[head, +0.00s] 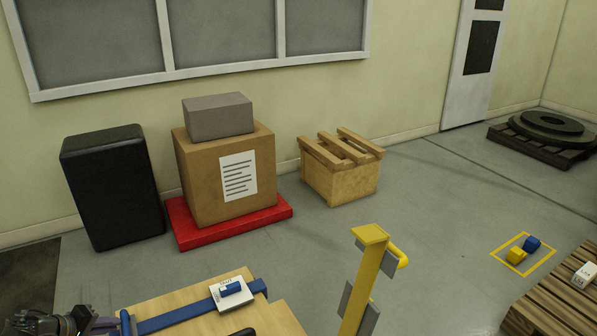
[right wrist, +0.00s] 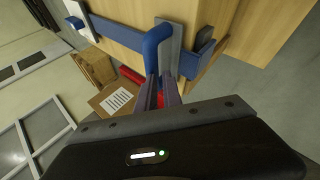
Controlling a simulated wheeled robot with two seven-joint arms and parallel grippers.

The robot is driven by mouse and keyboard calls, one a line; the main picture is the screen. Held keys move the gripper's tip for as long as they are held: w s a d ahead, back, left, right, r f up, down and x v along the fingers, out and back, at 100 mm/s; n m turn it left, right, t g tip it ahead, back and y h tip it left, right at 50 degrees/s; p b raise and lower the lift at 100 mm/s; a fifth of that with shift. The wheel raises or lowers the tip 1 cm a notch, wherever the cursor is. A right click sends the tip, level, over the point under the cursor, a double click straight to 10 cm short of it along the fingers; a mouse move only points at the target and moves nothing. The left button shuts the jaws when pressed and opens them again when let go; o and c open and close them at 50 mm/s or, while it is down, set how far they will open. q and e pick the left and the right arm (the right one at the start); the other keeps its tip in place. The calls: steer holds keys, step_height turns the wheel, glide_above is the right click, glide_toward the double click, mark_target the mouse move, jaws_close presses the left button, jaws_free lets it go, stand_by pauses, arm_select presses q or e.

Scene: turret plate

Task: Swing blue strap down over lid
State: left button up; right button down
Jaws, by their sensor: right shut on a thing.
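A light wooden box top (head: 185,290) stands at the bottom left of the head view, cut off by the frame edge. A blue strap (head: 180,317) lies across it, with a white plate and blue latch piece (head: 232,291) near its right end. In the right wrist view, my right gripper (right wrist: 160,85) is shut on a blue strap end (right wrist: 153,45), which stands upright beside a grey metal plate (right wrist: 170,40) at the wooden box (right wrist: 262,30). In the head view my right gripper (head: 80,320) shows dark at the lower left corner, partly cut off. My left gripper is not in view.
A yellow post (head: 361,290) with grey plates stands right of the box. Behind are a black case (head: 112,185), a carton (head: 205,180) on a red base, and a wooden crate (head: 340,180). A slatted pallet (head: 550,300) is at right.

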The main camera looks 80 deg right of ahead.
steer(key=shift+s+f, duration=0.5)
steer(key=r+p, duration=0.1)
steer(key=r, duration=0.1)
steer(key=w+r+p, duration=0.1)
steer(key=r, duration=0.1)
steer(key=shift+a+r, duration=0.1)
steer(key=shift+r, duration=0.05)
steer(key=w+a+r, duration=0.3)
steer(key=w+a, duration=0.2)
steer(key=a, duration=0.3)
steer(key=shift+w+a+r, duration=0.2)
steer(key=shift+w+r, duration=0.1)
steer(key=shift+r, duration=0.05)
